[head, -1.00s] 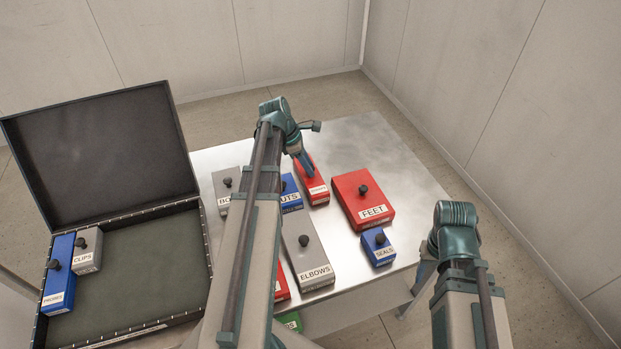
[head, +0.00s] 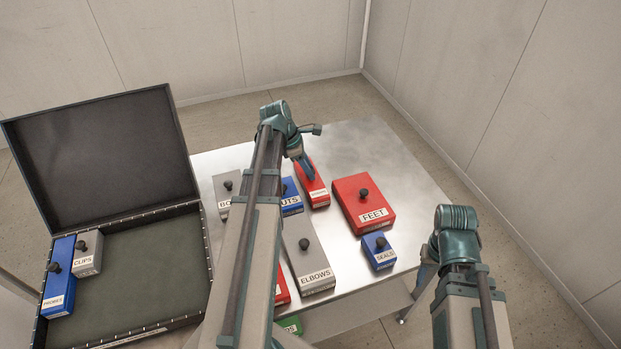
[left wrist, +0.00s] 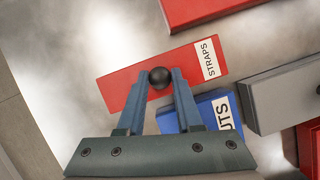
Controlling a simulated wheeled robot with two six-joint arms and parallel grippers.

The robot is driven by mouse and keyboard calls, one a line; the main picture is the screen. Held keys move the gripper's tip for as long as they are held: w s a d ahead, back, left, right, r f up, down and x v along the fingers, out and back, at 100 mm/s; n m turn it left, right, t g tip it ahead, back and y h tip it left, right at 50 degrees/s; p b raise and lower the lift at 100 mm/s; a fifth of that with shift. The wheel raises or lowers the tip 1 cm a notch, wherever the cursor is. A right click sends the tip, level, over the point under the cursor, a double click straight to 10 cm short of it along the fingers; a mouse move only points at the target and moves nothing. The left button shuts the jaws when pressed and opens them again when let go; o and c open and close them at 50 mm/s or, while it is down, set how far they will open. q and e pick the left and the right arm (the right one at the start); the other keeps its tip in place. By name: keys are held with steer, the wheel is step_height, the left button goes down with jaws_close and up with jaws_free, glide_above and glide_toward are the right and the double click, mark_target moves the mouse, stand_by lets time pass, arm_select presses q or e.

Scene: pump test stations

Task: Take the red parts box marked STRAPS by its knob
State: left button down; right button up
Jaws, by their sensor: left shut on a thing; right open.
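The red parts box marked STRAPS (left wrist: 125,90) lies on the metal table in the left wrist view, its label facing up at its right end. Its round dark knob (left wrist: 160,77) sits between the fingertips of my left gripper (left wrist: 158,82), which is shut on it. In the head view the same red box (head: 318,188) is partly covered by my left gripper (head: 306,172), and its label is too small to read. My right arm shows at the lower right of the head view, but its fingertips (head: 413,290) are mostly hidden behind it.
A blue NUTS box (head: 291,204) stands close beside the red box. A red FEET box (head: 349,190), blue SEALS box (head: 383,261) and grey ELBOWS box (head: 318,281) are nearby. An open case (head: 205,240) at left holds PROBES (head: 60,290) and CLIPS (head: 88,265) boxes.

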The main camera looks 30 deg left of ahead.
arm_select(q)
steer(key=shift+r, duration=0.15)
step_height(320, 180, up, 10)
steer(key=p, duration=1)
